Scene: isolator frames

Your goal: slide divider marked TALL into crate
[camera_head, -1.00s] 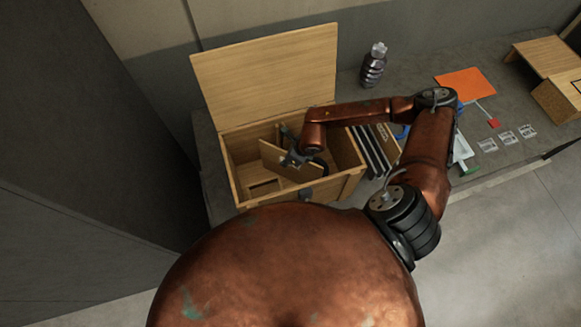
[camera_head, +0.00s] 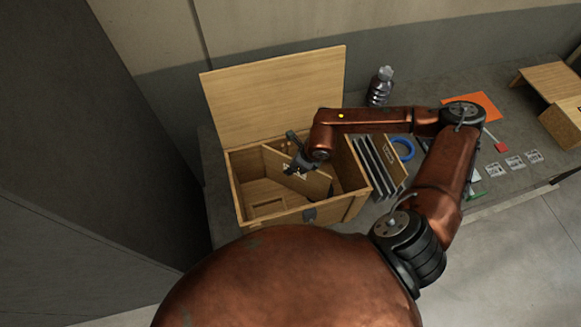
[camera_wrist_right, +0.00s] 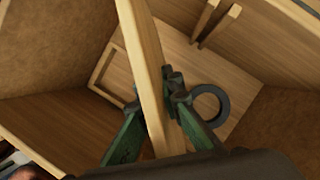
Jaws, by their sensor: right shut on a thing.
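The wooden crate (camera_head: 338,207) stands on the counter with its lid (camera_head: 272,95) open at the back. My right gripper (camera_head: 299,166) is shut on a flat wooden divider (camera_head: 315,186), seen within the crate opening and slanting across it. Dark marking shows on the divider's face near the gripper, too small to read. In the right wrist view the divider (camera_wrist_right: 148,70) stands edge-on between the green fingers (camera_wrist_right: 155,108). Its lower edge is hidden, so I cannot tell whether it touches the crate floor. My left gripper is not in view.
Wooden rails (camera_wrist_right: 220,20) and a dark ring (camera_wrist_right: 209,105) show in the wrist view. Upright panels (camera_head: 375,165) stand right of the crate, near a blue ring (camera_head: 403,149). A dark bottle (camera_head: 380,87) stands behind. An orange sheet (camera_head: 486,104) lies at right.

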